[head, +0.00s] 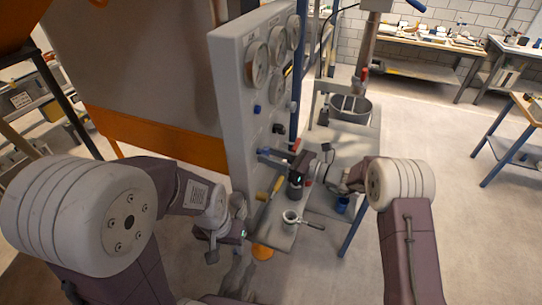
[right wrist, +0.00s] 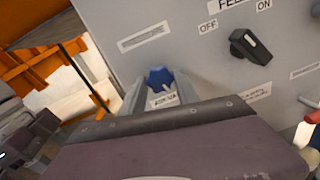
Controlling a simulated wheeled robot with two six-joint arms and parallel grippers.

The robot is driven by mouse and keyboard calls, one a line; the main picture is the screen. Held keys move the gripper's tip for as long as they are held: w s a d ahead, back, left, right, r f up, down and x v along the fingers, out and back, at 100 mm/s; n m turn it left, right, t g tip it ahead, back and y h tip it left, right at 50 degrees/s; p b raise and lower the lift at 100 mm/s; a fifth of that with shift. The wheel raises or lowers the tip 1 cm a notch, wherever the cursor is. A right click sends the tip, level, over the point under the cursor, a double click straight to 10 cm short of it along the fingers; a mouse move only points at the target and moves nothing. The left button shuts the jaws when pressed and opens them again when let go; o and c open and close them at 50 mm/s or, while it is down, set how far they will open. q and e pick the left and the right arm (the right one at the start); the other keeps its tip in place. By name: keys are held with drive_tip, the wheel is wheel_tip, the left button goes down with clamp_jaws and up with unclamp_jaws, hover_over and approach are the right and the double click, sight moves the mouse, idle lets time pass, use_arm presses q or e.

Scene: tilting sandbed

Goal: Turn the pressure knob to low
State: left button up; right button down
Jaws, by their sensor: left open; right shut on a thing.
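The grey control panel (head: 228,110) stands upright left of centre in the head view. A blue knob (right wrist: 160,77) sits low on it in the right wrist view, with a small label below it whose text I cannot read. My right gripper (right wrist: 161,92) is shut on this blue knob, one finger at each side. In the head view my right gripper (head: 272,154) reaches the panel from the right, and its wrist partly hides the spot. Which setting the knob points to cannot be made out. My left gripper (head: 225,243) is open and empty, low in front of the panel.
A black OFF/ON switch (right wrist: 250,47) is close to the right of the held knob. Another blue knob (head: 257,109) and several gauges (head: 257,65) are higher on the panel.

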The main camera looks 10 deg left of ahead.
drive_tip(key=n+g+b, duration=0.1)
drive_tip(key=n+b, duration=0.9)
drive_tip(key=b, duration=0.5)
drive_tip(key=n+y+b, duration=0.1)
drive_tip(key=n+b, duration=1)
drive_tip(key=b, duration=0.5)
drive_tip(key=shift+w+d+g, duration=0.1)
drive_tip(key=shift+w+g, duration=0.1)
drive_tip(key=shift+g, duration=0.2)
drive_tip(key=n+b, duration=0.2)
drive_tip(key=n, duration=0.1)
drive_tip(key=shift+n, duration=0.4)
drive_tip(key=n, duration=0.3)
drive_tip(key=shift+r+n+g, duration=0.1)
drive_tip(key=shift+n+g, duration=0.2)
drive_tip(key=shift+n, duration=0.1)
drive_tip(key=shift+n+g, duration=0.3)
drive_tip(key=shift+n, duration=2.4)
drive_tip(key=c, duration=0.9)
unclamp_jaws()
